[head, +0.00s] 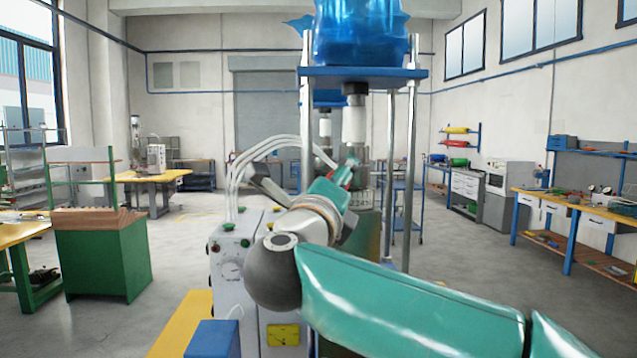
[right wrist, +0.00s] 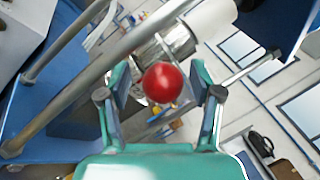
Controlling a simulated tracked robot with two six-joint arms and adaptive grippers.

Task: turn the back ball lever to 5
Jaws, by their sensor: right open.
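A red ball (right wrist: 163,82), apparently the knob of a ball lever, sits between the fingers of my right gripper (right wrist: 158,92) in the right wrist view. The fingers stand open on either side of it, with gaps visible. In the head view my right gripper (head: 343,174) reaches in from the right beside the machine, with a little red (head: 352,161) showing at its tip. The lever's rod and any number scale are hidden, so its setting cannot be read. My left gripper is not in view.
A grey control box (head: 229,262) with a dial and white cables is left of my arm.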

